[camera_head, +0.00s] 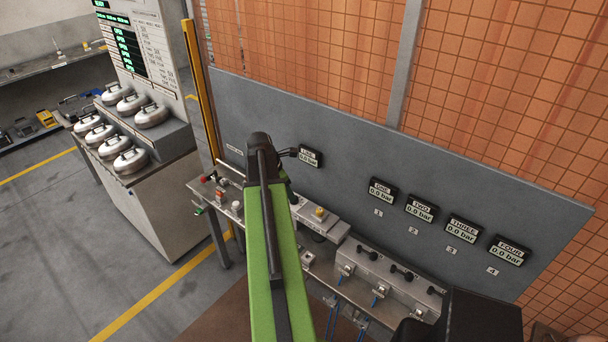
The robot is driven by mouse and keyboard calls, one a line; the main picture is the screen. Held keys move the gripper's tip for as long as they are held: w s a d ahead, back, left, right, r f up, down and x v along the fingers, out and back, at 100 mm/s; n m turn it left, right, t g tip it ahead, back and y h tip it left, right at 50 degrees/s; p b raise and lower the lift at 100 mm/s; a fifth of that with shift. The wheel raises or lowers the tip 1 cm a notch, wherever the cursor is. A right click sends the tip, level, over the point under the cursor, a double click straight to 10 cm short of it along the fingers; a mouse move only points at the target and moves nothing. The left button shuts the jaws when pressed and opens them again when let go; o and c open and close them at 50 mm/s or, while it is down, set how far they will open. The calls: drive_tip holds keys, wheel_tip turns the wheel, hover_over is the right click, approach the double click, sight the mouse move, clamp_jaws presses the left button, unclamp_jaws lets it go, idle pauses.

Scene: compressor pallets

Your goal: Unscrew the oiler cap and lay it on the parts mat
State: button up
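I cannot make out the oiler cap or the parts mat for certain. A grey unit with a yellow top piece (319,214) stands on the bench behind my arm; I cannot tell whether this piece is the cap. My green arm link rises through the middle of the view and hides part of the bench. No gripper fingers show. A dark blocky shape at the lower right covers the near right end of the bench.
The bench (352,290) carries several black knobs and small fittings with blue lines. A grey panel (345,195) with pressure readouts stands behind it, before orange mesh. A cabinet (170,190) with silver domed pots stands left. Grey floor (75,260) is clear at lower left.

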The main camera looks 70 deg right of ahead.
drive_tip(key=n, duration=0.1)
approach(319, 210)
drive_tip(key=shift+g, duration=0.3)
drive_tip(key=b+x, duration=0.3)
drive_tip(key=b, duration=0.2)
drive_tip(key=b+x, duration=0.3)
drive_tip(key=b, duration=0.2)
drive_tip(key=b+x, duration=0.3)
drive_tip(key=b, duration=0.3)
drive_tip(key=shift+w+d, duration=0.1)
drive_tip(key=shift+w, duration=0.15)
clamp_jaws()
drive_tip(key=shift+s+r+n+t+h, duration=0.1)
drive_tip(key=shift+s+n+t+h, duration=0.2)
drive_tip(key=shift+n, duration=0.6)
drive_tip(key=shift+w+n+t, duration=0.2)
drive_tip(key=shift+n+t, duration=0.2)
drive_tip(key=shift+n, duration=0.6)
